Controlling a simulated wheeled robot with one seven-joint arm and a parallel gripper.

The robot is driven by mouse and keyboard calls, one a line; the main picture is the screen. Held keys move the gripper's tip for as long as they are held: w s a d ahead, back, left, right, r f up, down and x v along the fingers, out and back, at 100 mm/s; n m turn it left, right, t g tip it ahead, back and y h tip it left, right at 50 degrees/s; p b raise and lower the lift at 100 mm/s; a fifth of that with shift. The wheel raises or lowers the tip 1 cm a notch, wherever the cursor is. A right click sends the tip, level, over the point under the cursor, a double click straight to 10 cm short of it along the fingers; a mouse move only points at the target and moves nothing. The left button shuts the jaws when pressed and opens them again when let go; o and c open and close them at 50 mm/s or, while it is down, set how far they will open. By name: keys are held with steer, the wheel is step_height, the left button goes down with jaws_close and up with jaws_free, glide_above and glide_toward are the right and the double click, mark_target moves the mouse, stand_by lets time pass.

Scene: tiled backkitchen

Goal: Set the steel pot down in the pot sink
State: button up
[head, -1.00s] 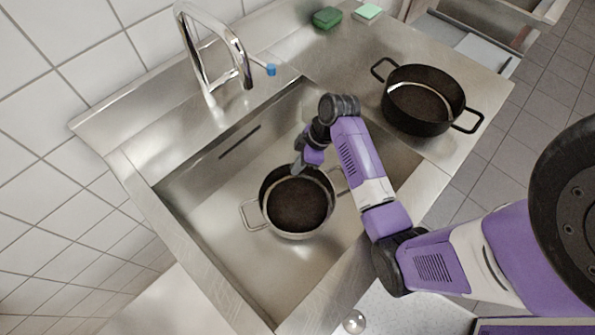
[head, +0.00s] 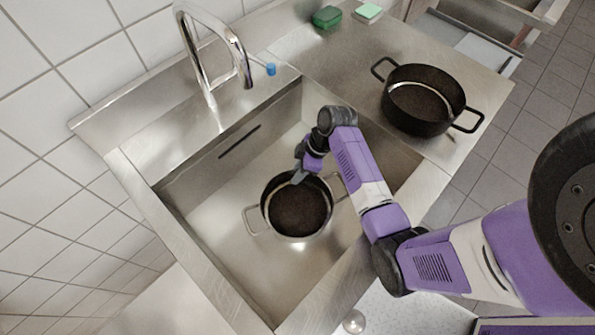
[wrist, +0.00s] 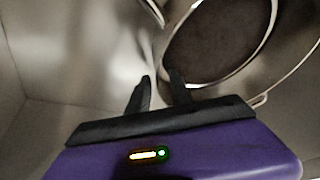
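The steel pot (head: 298,236), with a dark inside and two bright loop handles, sits upright in the steel pot sink (head: 215,215), apparently on its floor. In the wrist view the pot's dark inside (wrist: 215,45) fills the upper right. My gripper (head: 299,177) points down at the pot's far rim, between the handles. In the wrist view my gripper (wrist: 160,76) shows its two fingers apart, with a clear gap between them. The fingertips straddle or sit close beside the pot wall; contact is hidden.
A black two-handled pot (head: 423,100) stands on the counter right of the sink. The faucet (head: 212,60) rises behind the sink's left part. Sink walls surround my gripper.

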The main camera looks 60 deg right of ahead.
steer(key=v, duration=1.2)
steer(key=shift+r, duration=0.15)
stand_by(0.4)
steer(key=w+d+r+m+t+h, duration=0.5)
steer(key=w+d+m+t+h, duration=0.1)
steer(key=d+m+h, duration=0.1)
steer(key=s+a+r+m+t+h, duration=0.1)
steer(key=s+a+r+t, duration=0.25)
steer(key=a, duration=0.35)
steer(key=s+a+r+m+t+h, duration=0.1)
steer(key=s+a+r+m+t, duration=0.1)
steer(key=s+a+r, duration=0.45)
steer(key=s+a+r+n+y, duration=0.2)
steer(key=s+a+n+y, duration=0.2)
steer(key=s+a, duration=0.9)
steer(key=shift+a+y, duration=0.9)
steer(key=shift+a, duration=0.25)
